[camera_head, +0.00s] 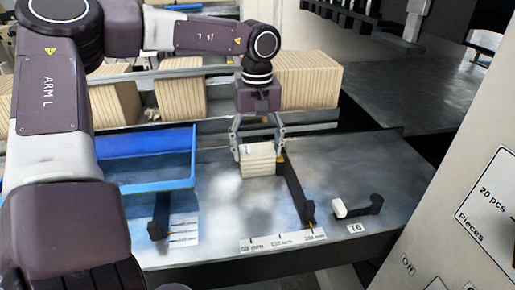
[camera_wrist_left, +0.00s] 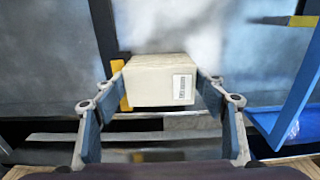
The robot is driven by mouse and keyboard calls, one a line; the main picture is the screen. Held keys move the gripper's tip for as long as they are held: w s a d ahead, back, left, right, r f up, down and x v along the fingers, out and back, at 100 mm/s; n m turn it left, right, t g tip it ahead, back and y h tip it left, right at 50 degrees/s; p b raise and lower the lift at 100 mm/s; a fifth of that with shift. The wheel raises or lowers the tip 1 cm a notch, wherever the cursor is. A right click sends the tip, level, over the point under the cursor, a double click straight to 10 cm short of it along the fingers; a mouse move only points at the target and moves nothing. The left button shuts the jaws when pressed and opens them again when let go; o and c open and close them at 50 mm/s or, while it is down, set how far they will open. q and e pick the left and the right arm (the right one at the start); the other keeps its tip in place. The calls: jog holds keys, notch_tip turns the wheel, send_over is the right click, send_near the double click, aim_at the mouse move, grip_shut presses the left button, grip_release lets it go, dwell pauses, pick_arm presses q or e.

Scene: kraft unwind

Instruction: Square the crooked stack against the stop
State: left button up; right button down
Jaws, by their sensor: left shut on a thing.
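A small stack of cream pieces (camera_head: 258,164) stands on the metal table, left of a long dark bar (camera_head: 294,190) that looks like the stop. My left gripper (camera_head: 258,148) points down over the stack with one finger on each side and is shut on it. In the left wrist view, a cream piece with a barcode label (camera_wrist_left: 150,84) sits between the fingers of this gripper (camera_wrist_left: 161,86). The fingers partly hide the stack's sides. I cannot tell whether the stack touches the bar. My right gripper does not show.
A blue tray (camera_head: 150,186) lies to the left. A shorter dark block (camera_head: 159,215) stands near the front edge, by a marked label. A black handle with a white end (camera_head: 358,207) is at the right. Large cream stacks (camera_head: 308,80) stand behind.

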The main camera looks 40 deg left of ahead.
pick_arm(q)
jog(key=o, duration=1.2)
jog(key=shift+o, duration=0.2)
notch_tip(320, 180, up, 12)
